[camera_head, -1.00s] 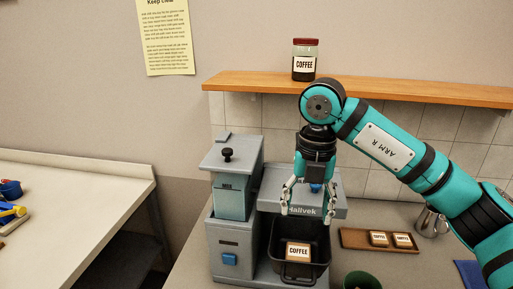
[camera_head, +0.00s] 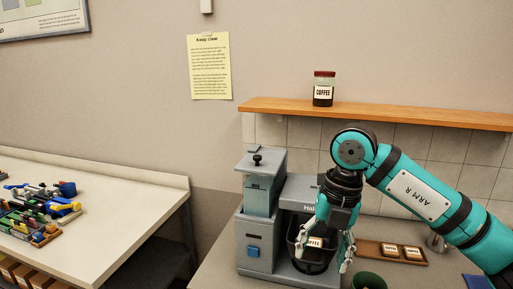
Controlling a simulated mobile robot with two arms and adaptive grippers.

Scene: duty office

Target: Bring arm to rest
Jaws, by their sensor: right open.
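My right arm (camera_head: 418,195), teal and black, reaches in from the right and bends down at its joint. Its gripper (camera_head: 323,258) points down, open, with its fingers apart and nothing seen between them. It hangs in front of the grey coffee machine (camera_head: 255,227), overlapping its right part. Behind the fingers is the machine's dark basket (camera_head: 318,265), with a coffee-labelled packet (camera_head: 314,242) in it. I cannot tell whether the fingers touch the machine. My left gripper is not in view.
A wooden shelf (camera_head: 430,115) with a coffee jar (camera_head: 323,90) runs above. A tray (camera_head: 375,248) with two packets, a metal jug (camera_head: 436,242) and a green cup (camera_head: 368,281) are near the gripper. A white table (camera_head: 120,235) stands left, with several tools.

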